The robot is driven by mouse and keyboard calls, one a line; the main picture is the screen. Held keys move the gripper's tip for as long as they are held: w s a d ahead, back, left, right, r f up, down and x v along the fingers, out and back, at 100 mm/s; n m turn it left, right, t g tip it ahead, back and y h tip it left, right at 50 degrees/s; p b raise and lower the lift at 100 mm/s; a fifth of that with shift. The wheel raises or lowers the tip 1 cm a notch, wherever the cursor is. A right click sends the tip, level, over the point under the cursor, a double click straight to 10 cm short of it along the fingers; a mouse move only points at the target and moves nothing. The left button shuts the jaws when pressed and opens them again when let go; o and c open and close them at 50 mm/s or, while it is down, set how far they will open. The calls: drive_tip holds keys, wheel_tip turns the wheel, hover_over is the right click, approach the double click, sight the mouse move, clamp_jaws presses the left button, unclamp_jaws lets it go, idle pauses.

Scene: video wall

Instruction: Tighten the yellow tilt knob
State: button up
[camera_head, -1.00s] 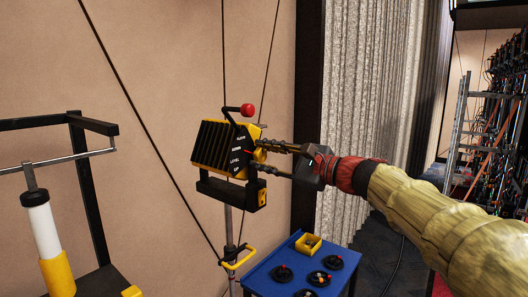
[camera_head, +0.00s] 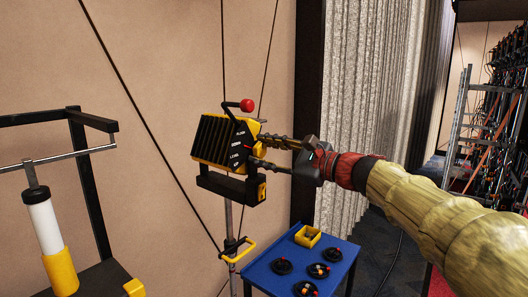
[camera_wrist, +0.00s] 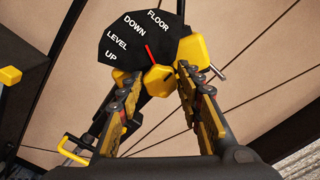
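The lamp (camera_head: 212,143) has black fins, yellow ends and a black label plate (camera_head: 239,158) on its right side. The wrist view shows the plate (camera_wrist: 128,45) reading FLOOR, DOWN, LEVEL and UP, with a red pointer beside DOWN and FLOOR. A yellow knob (camera_wrist: 158,80) sits just below the pointer, between my fingertips. My gripper (camera_wrist: 157,88) is open, one finger on each side of the knob; it also reaches the lamp's right side in the head view (camera_head: 257,151). Whether either finger touches the knob is unclear.
A black lever with a red ball (camera_head: 247,105) rises above the lamp. A yellow handle (camera_head: 238,253) is on the stand below. A blue table (camera_head: 262,273) holds a yellow bin (camera_head: 307,236) and several black discs. A black frame (camera_head: 88,190) stands at left. Thin cables cross the wall.

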drive_tip(key=shift+o, duration=1.4)
drive_tip(key=shift+r, duration=0.1)
drive_tip(key=shift+s, duration=0.1)
drive_tip(key=v, duration=1.2)
